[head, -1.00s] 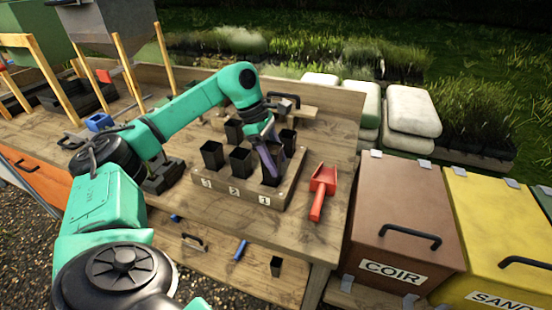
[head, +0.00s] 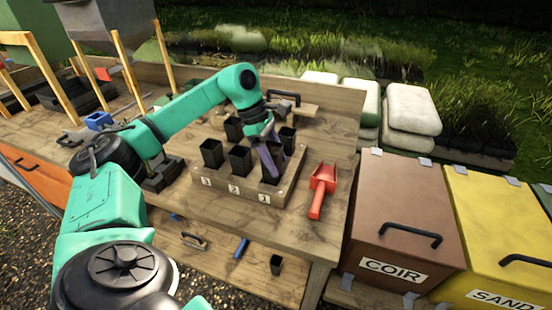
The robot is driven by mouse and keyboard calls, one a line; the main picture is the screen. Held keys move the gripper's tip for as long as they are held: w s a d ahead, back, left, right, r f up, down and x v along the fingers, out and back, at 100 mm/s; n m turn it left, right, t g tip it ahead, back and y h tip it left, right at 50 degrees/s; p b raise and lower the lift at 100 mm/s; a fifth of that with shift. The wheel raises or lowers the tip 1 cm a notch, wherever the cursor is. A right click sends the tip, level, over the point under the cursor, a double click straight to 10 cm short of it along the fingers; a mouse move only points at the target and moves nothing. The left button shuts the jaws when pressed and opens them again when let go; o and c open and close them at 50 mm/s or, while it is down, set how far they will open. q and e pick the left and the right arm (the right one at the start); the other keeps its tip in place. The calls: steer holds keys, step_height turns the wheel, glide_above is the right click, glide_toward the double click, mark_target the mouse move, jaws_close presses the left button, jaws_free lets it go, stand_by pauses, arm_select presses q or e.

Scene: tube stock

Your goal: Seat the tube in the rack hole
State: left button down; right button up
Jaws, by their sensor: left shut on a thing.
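My left gripper (head: 268,157) reaches down over the front right corner of the wooden rack (head: 218,191). It is shut on a dark square tube (head: 270,175), which is mostly hidden by the fingers. The tube is at the front right hole; I cannot tell how deep it sits. Other black tubes stand upright in the rack: one at front left (head: 211,153), one at front middle (head: 240,160), one at back left (head: 233,129) and one at back right (head: 286,139). My right gripper is not in view.
A red scoop (head: 321,187) lies on the wooden bench (head: 300,235) just right of the rack. A blue block (head: 98,121) is at the left. Brown (head: 403,214) and yellow (head: 495,225) bins stand right of the bench. Small items lie on the lower shelf.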

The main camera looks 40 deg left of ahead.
mark_target(280, 151)
arm_select(q)
steer(key=shift+f+b, duration=0.3)
steer(key=shift+f, duration=0.2)
steer(key=shift+f+b, duration=0.55)
steer(key=shift+f, duration=0.15)
steer(key=shift+f, duration=0.6)
stand_by(1.2)
stand_by(0.5)
steer(key=shift+c, duration=0.2)
jaws_free()
step_height(280, 151, up, 9)
steer(key=p, duration=0.7)
steer(key=shift+r, duration=0.1)
